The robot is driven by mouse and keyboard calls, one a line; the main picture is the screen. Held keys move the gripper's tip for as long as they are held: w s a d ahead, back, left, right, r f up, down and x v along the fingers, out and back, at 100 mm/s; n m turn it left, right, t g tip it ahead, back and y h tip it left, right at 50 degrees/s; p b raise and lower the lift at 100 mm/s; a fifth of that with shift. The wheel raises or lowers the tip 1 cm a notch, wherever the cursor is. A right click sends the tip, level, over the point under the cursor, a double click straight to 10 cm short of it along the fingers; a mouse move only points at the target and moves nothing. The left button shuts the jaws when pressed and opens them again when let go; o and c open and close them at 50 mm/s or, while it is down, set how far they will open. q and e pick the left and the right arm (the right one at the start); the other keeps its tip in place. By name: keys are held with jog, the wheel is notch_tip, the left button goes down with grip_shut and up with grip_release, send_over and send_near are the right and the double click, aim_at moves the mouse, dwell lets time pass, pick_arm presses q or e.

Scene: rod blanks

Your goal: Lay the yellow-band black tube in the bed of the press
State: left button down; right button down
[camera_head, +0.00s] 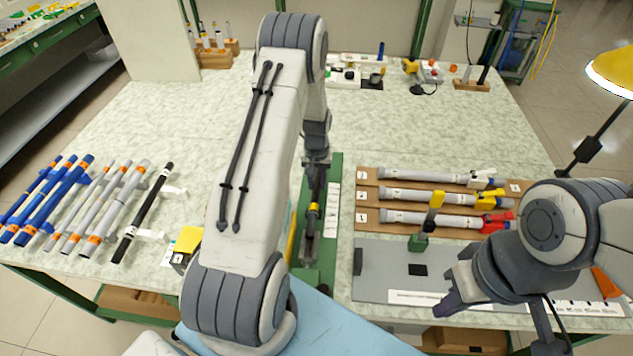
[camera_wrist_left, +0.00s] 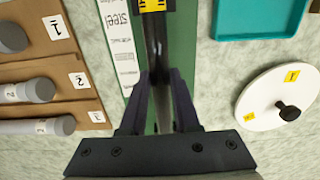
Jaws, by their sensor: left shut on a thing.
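My left gripper (camera_head: 317,158) is shut on the dark tube (camera_wrist_left: 157,50) over the green press (camera_head: 329,185). In the left wrist view its two fingers (camera_wrist_left: 160,85) flank the tube, which runs lengthwise along the press. In the head view a yellow mark (camera_head: 313,208) shows along the same line, and I take it for the band. I cannot tell whether the tube touches the bed or hangs just above it. My left forearm hides part of the press. My right gripper (camera_head: 447,302) is above the grey mat at the right; its finger gap is not clear.
Several blue and grey tubes, and a black tube with white fittings (camera_head: 145,212), lie at the left. Brown numbered racks (camera_head: 366,192) with grey tubes stand right of the press. A grey mat (camera_head: 385,262) lies in front of them.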

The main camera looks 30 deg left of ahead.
pick_arm(q)
jog(key=shift+f+b, duration=0.5)
jog(key=shift+f, duration=0.2)
jog(key=c, duration=0.6)
grip_release()
jog(key=shift+o, duration=0.2)
jog(key=shift+r, duration=0.1)
notch_tip(320, 180, up, 9)
jog(key=shift+r+b, duration=0.2)
jog(key=shift+b, duration=0.55)
jog(key=shift+r, duration=0.45)
